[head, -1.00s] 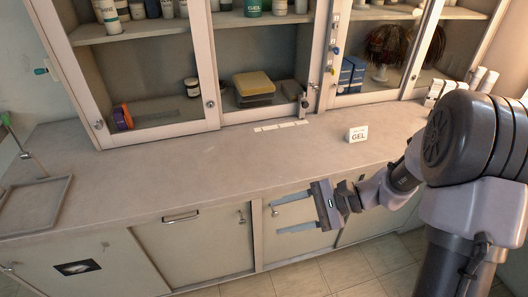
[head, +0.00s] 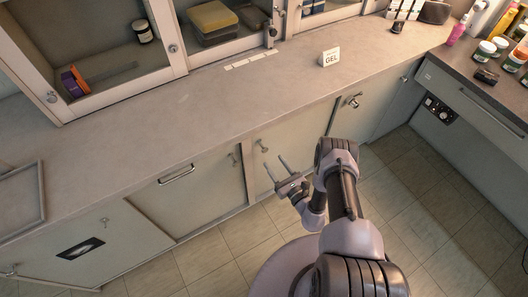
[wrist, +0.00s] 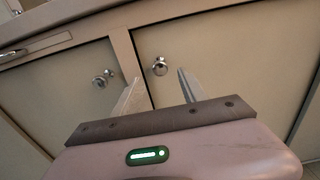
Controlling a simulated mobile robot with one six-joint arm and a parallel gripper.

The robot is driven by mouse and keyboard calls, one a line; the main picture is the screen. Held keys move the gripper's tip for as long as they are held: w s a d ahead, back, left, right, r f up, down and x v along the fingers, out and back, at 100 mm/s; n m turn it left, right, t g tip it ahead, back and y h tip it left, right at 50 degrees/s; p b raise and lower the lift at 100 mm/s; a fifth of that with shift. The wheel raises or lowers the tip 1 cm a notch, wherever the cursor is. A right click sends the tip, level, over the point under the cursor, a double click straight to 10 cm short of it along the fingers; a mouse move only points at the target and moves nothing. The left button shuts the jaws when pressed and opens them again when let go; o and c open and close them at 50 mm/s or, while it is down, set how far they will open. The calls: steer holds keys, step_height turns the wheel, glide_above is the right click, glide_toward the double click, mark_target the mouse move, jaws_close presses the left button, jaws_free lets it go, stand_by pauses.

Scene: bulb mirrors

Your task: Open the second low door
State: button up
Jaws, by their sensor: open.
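A row of pale low doors runs under the counter. One low door (head: 295,140) has a round metal knob (head: 262,147) at its upper left. That knob also shows in the wrist view (wrist: 160,66), just beyond and between the fingertips. The low door to its left (head: 205,195) has its own knob (head: 232,158), which shows left of the fingers in the wrist view (wrist: 104,78). Both doors look shut. My gripper (head: 274,161) is open and empty, its fingers pointing at the doors. I see no contact with a knob.
The counter (head: 190,115) overhangs the doors, with a GEL sign (head: 330,57) on it. Further left is a low door with a black label (head: 80,248). A side desk (head: 475,85) stands at the right. The tiled floor (head: 420,210) is clear.

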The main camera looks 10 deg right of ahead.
mark_target(265, 151)
steer(key=b+x, duration=0.2)
steer(key=x, duration=0.6)
steer(key=shift+w, duration=0.15)
jaws_close()
steer(key=shift+f, duration=0.1)
stand_by(0.9)
